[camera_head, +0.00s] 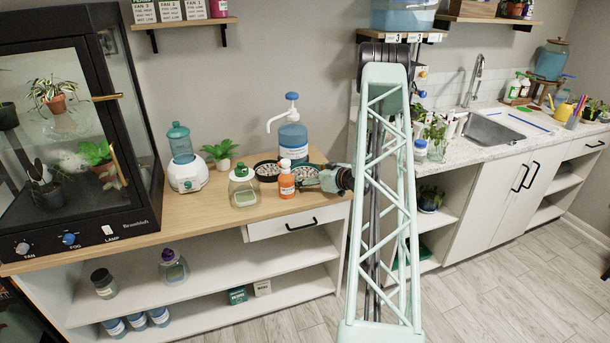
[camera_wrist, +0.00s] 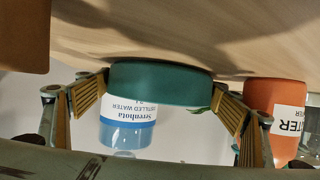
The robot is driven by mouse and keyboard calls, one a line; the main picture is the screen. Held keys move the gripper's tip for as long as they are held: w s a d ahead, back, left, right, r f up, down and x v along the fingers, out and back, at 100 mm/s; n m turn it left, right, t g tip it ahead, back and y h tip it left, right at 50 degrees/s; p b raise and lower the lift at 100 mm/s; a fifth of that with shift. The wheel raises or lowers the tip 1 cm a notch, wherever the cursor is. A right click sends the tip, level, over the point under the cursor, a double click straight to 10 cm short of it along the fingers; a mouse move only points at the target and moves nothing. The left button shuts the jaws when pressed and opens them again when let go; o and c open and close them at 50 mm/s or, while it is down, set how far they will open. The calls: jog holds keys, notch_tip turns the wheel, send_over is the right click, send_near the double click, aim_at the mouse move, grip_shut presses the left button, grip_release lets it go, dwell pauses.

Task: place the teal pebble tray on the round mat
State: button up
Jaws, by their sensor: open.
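The teal pebble tray (camera_wrist: 160,84) fills the middle of the wrist view, seen from its side against the wooden counter. My gripper (camera_wrist: 160,108) is open, with one ribbed finger on each side of the tray; I cannot tell whether either finger touches it. In the head view my gripper (camera_head: 322,181) is low over the counter's right end, just right of the orange bottle. A dark round tray of pebbles (camera_head: 266,171) lies to its left, and another round pebble tray beside my gripper is partly hidden. I cannot make out the round mat.
The orange bottle (camera_head: 287,184) stands close to my gripper and shows at the right of the wrist view (camera_wrist: 272,106). The counter's front left (camera_head: 190,220) is clear.

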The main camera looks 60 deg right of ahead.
jog(key=shift+r, duration=0.15)
jog(key=shift+p+v, duration=1.05)
jog(key=shift+v, duration=4.95)
jog(key=shift+w+r, duration=0.1)
